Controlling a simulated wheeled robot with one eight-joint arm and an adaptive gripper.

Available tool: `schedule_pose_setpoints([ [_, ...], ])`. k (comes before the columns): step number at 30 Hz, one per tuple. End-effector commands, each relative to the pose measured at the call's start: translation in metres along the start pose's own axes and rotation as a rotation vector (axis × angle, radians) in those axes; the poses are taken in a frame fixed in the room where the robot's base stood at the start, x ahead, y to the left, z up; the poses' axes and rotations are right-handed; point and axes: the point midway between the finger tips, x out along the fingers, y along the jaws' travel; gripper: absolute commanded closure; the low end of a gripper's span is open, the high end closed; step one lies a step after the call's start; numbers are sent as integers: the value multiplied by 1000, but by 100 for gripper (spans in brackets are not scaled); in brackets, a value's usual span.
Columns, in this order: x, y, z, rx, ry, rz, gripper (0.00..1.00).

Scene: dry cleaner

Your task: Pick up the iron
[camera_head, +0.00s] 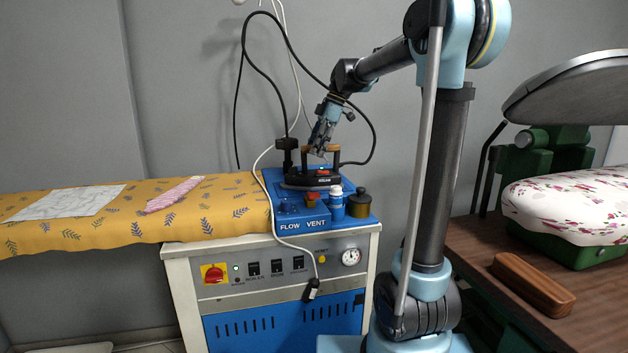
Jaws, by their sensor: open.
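The iron (312,179) sits on the blue station top (270,212) in the middle of the head view. It has a dark body, a brown handle and a dark cord rising behind it. My gripper (320,152) is open and points down at the iron's handle from above. The fingertips are at about the handle's height. The view is too small to tell whether they touch the handle or straddle it.
A yellow ironing board (110,212) adjoins on the left. A blue-and-white bottle (336,203) and a dark jar (359,204) stand in front of the iron. A press with a floral pad (570,207) stands at right.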

Motion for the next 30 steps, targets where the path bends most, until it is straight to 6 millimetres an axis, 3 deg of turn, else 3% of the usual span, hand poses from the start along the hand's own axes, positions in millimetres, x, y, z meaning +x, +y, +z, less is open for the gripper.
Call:
schedule_pose_setpoints([
  [4, 14, 0, 0, 0, 0, -1, 54],
  [12, 17, 0, 0, 1, 0, 0, 54],
  [13, 17, 0, 0, 1, 0, 0, 56],
  [19, 17, 0, 0, 1, 0, 0, 100],
  [30, 16, -1, -1, 0, 1, 0, 100],
])
